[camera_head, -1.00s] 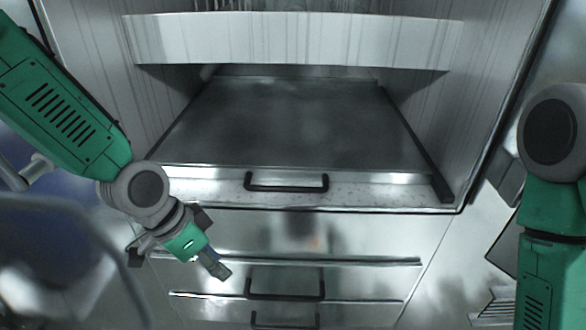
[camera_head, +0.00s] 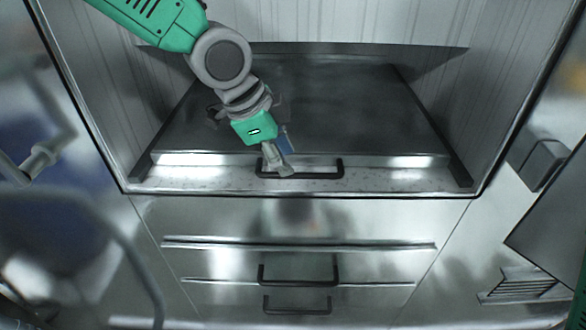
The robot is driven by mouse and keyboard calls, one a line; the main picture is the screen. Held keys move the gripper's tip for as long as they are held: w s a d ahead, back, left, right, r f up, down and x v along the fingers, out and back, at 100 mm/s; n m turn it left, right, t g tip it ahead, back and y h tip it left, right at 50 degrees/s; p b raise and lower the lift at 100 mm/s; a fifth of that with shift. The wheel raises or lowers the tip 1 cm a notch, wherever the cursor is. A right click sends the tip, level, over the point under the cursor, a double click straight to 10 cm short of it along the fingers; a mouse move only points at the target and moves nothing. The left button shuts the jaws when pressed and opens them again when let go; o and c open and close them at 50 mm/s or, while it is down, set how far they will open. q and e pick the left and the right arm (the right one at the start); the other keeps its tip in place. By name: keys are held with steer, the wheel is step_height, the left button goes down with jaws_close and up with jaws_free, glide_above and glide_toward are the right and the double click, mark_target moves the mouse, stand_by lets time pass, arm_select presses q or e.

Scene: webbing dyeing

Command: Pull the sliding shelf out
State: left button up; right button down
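The sliding shelf (camera_head: 350,110) is a flat dark metal plate inside the open steel cabinet, with a bright front edge. Its black bar handle (camera_head: 320,175) is fixed to that front edge, near the middle. My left gripper (camera_head: 281,168) reaches down from the upper left over the shelf, with its fingertips at the left part of the handle. The fingers overlap the handle in this view, and I cannot tell whether they are closed around it. My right gripper is not in view.
Below the shelf are drawer fronts with black handles, an upper one (camera_head: 298,281) and a lower one (camera_head: 297,311). Cabinet side walls (camera_head: 100,100) flank the shelf. A grey panel (camera_head: 555,215) stands at the right. The space in front of the shelf looks clear.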

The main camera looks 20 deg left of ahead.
arm_select(q)
steer(key=x, duration=0.3)
steer(key=shift+f, duration=0.35)
steer(key=shift+w+a+f, duration=0.15)
steer(key=shift+a+f, duration=0.2)
steer(key=shift+a, duration=0.05)
steer(key=shift+d, duration=0.25)
jaws_close()
steer(key=shift+d+r, duration=0.1)
